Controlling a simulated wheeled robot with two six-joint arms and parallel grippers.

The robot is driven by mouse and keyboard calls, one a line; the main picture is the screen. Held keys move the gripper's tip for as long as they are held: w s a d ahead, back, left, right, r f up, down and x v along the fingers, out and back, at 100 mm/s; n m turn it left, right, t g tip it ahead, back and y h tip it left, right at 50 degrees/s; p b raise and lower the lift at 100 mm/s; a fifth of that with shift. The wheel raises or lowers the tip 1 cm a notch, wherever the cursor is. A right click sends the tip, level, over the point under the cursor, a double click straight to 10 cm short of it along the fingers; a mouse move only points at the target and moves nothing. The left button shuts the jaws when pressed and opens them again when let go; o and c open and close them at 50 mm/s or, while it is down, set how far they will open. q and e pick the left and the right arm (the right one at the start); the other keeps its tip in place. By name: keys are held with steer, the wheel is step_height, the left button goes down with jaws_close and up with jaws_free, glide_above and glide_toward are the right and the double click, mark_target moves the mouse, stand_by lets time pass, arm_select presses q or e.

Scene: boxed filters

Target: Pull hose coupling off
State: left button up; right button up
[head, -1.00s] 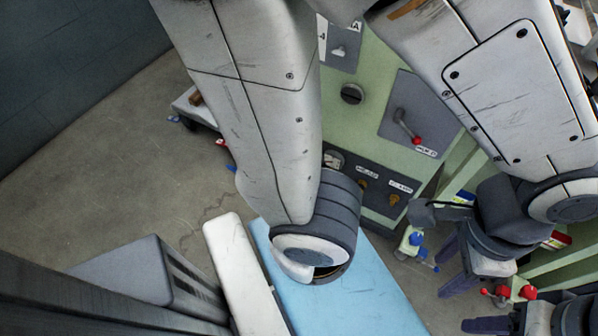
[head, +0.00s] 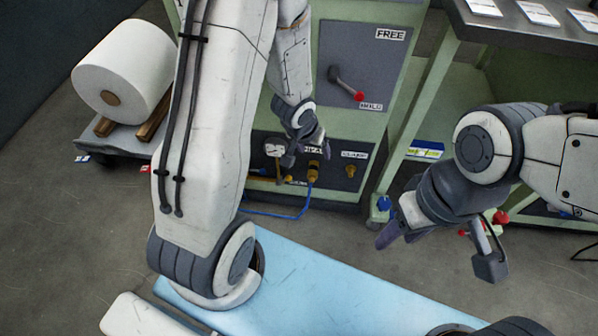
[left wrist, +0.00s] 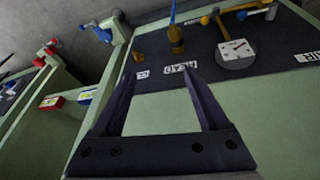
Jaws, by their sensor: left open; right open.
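The brass hose coupling (head: 313,172) sits on a port of the dark lower panel, with a blue hose (head: 275,214) hanging from it. In the left wrist view, which is upside down, the coupling (left wrist: 176,40) and its blue hose (left wrist: 173,12) show beyond my fingertips. My left gripper (head: 313,140) is in front of the panel, near and above the coupling, apart from it; its open, empty fingers (left wrist: 160,74) show in the left wrist view. A bare brass port (head: 350,171) is right of the coupling. My right gripper (head: 385,238) is open and empty, right of the panel.
A round gauge (head: 273,148) is left of the coupling. A lever with a red knob (head: 358,96) is on the panel above. A white roll (head: 125,72) lies on a low cart at left. A light blue surface (head: 320,285) is in front. A dark-topped bench (head: 540,38) stands at right.

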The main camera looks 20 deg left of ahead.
mark_target(311, 178)
arm_select(q)
steer(key=a+f+n+t+h+b, duration=0.1)
steer(key=a+f+n+h+b, duration=0.3)
steer(key=f, duration=0.9)
steer(key=w+f+b, duration=0.1)
steer(key=f, duration=0.1)
steer(key=w+d+f+y+b, duration=0.1)
steer(key=w+f, duration=0.1)
steer(key=f, duration=0.1)
steer(key=w+f+y+b, duration=0.1)
steer(key=w+f, duration=0.1)
steer(key=f, duration=0.1)
steer(key=shift+d+f+b, duration=0.25)
steer(key=shift+d+b, duration=0.05)
steer(key=shift+b, duration=0.1)
arm_select(e)
step_height(311, 178, down, 9)
steer(key=shift+f, duration=0.2)
arm_select(q)
steer(key=shift+m, duration=0.3)
jaws_close()
steer(key=shift+s+d, duration=0.25)
steer(key=shift+s, duration=0.65)
steer(key=shift+s+d, duration=0.3)
steer(key=shift+s, duration=0.6)
steer(key=shift+s+d, duration=0.25)
steer(key=shift+s, duration=0.65)
arm_select(e)
steer(key=shift+f, duration=0.2)
